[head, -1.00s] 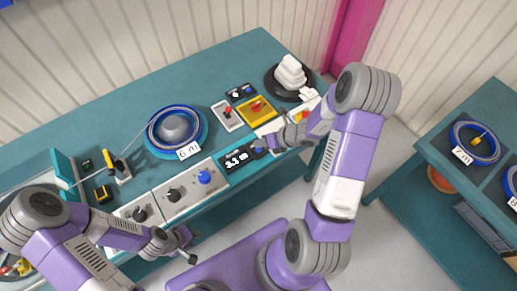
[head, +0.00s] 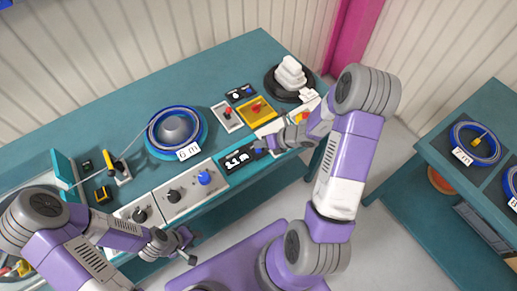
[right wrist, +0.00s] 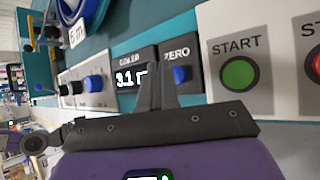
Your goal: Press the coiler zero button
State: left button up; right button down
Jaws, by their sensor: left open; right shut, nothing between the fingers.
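The coiler zero button is a blue knob (right wrist: 181,75) under the ZERO label in the right wrist view. The dark coiler display (right wrist: 126,78) beside it reads about 3.1; the display also shows in the head view (head: 236,160). My right gripper (right wrist: 158,52) is shut and empty. Its fingertips are just left of the button, between it and the display. I cannot tell whether they touch the panel. In the head view my right gripper (head: 270,144) is at the panel's right end. My left gripper (head: 188,245) is open and empty in front of the bench's front edge.
Green START (right wrist: 239,73) and red buttons sit right of the zero button. Blue (head: 204,178) and black (head: 174,195) knobs stand left of the display. A blue cable coil (head: 173,128) with a 6 m tag lies behind them. A side table (head: 430,150) stands right.

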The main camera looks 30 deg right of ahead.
aim_at(261, 150)
jog(key=shift+f, duration=0.1)
dwell(0.7)
jog(key=shift+f+b, duration=0.35)
jog(key=shift+b, duration=0.1)
jog(key=shift+f+b, duration=0.4)
dwell(0.5)
jog(key=shift+r, duration=0.1)
jog(key=shift+r+p, duration=0.75)
notch_tip(261, 150, up, 5)
jog(key=p, duration=0.4)
jog(key=shift+r+p, duration=0.1)
jog(key=shift+p, duration=0.25)
